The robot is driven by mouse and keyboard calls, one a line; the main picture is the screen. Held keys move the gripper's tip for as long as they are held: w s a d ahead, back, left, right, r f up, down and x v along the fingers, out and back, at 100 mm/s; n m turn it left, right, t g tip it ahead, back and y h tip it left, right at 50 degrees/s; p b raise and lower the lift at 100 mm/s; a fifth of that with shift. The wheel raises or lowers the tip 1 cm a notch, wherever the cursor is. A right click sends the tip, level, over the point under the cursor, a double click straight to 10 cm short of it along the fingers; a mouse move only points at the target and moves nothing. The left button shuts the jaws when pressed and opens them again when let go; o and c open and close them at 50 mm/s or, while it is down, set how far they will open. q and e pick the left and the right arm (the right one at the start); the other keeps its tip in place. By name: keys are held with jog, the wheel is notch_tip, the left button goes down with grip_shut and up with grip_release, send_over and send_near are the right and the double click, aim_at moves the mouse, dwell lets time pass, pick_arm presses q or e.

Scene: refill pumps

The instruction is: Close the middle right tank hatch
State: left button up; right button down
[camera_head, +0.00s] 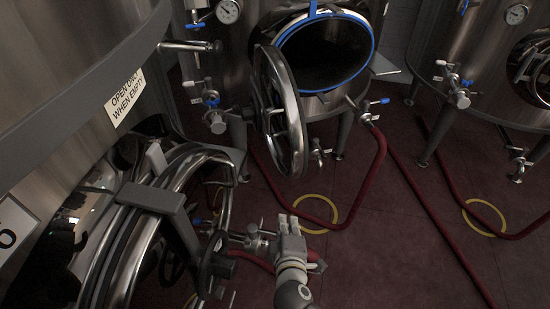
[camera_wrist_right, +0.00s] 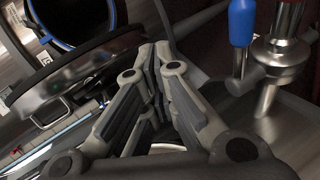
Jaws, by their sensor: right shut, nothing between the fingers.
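The middle tank (camera_head: 240,40) has an open hatch with a blue-rimmed round opening (camera_head: 372,58) and a dark inside. Its round metal hatch door (camera_head: 290,125) hangs swung out to the left of the opening, edge partly toward me. My right gripper (camera_head: 288,218) is below the door, apart from it, pointing up the picture, shut and empty. In the right wrist view, the fingers of my right gripper (camera_wrist_right: 162,58) are together, with a blue-rimmed opening (camera_wrist_right: 118,14) at upper left. My left gripper is not in view.
A large tank (camera_head: 60,50) with a metal-rimmed hatch (camera_head: 215,158) fills the left foreground. A valve (camera_head: 255,240) is close beside my right gripper. Red hoses (camera_head: 380,160) and yellow rings (camera_head: 336,215) lie on the floor.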

notch_tip(320, 180, up, 14)
jog(key=w+a+n+t, duration=0.1)
jog(key=a+n+t, duration=0.2)
jog(key=t, duration=0.1)
jog(key=w+p, duration=0.2)
jog(key=w, duration=0.8)
jog(key=shift+d, duration=0.2)
